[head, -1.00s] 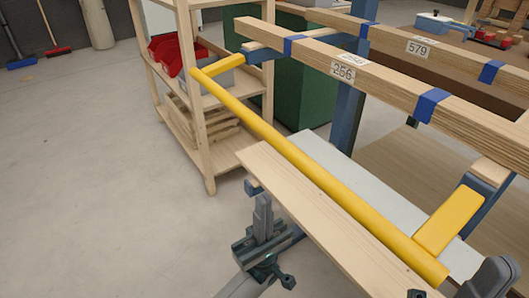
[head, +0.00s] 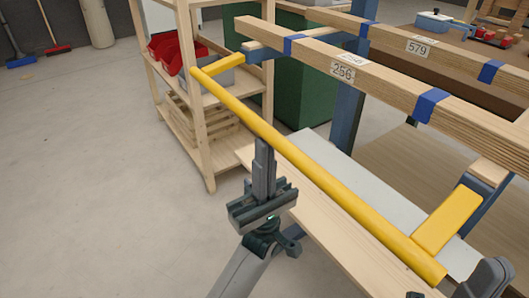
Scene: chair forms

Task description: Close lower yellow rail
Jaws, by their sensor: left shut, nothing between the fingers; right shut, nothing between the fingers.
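The yellow rail (head: 315,172) is a long bar with a yellow arm at each end, one at the far left and one (head: 448,220) at the near right. It stands out in front of the wooden beam marked 256, lower than the beam. My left gripper (head: 262,143) points up, shut and empty, just in front of the rail's middle-left part. I cannot tell whether it touches the rail. My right gripper (head: 428,285) is at the bottom right near the rail's near end, shut and only partly in view.
A wooden beam (head: 380,88) with blue bands runs behind the rail. A pale wooden board (head: 330,243) lies below it. A wooden shelf (head: 205,120) with red bins stands at the far left end. The grey floor (head: 90,190) at left is open.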

